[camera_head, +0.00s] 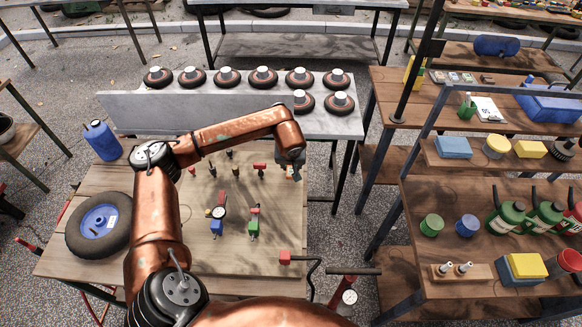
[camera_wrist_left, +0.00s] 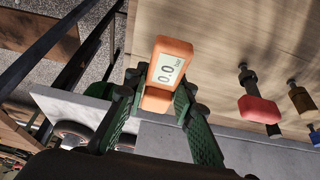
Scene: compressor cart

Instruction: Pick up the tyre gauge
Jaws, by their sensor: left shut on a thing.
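The tyre gauge (camera_wrist_left: 170,62) is an orange body with a pale display reading 0.0, seen large in the left wrist view. My left gripper (camera_wrist_left: 158,92) has its green fingers on either side of the gauge and is shut on it. The display end sticks out past the fingers. In the head view my left gripper (camera_head: 291,172) is over the right edge of the wooden table (camera_head: 190,258), and the gauge is too small there to make out clearly. My right gripper is not in view.
Tools with red, blue and green bodies, such as a dial gauge (camera_head: 219,212), are on the table's board. A wheel (camera_head: 98,222) and a blue canister (camera_head: 102,140) are at the left. A grey bench (camera_head: 215,106) with several round parts stands behind. Loaded shelves (camera_head: 480,205) stand right.

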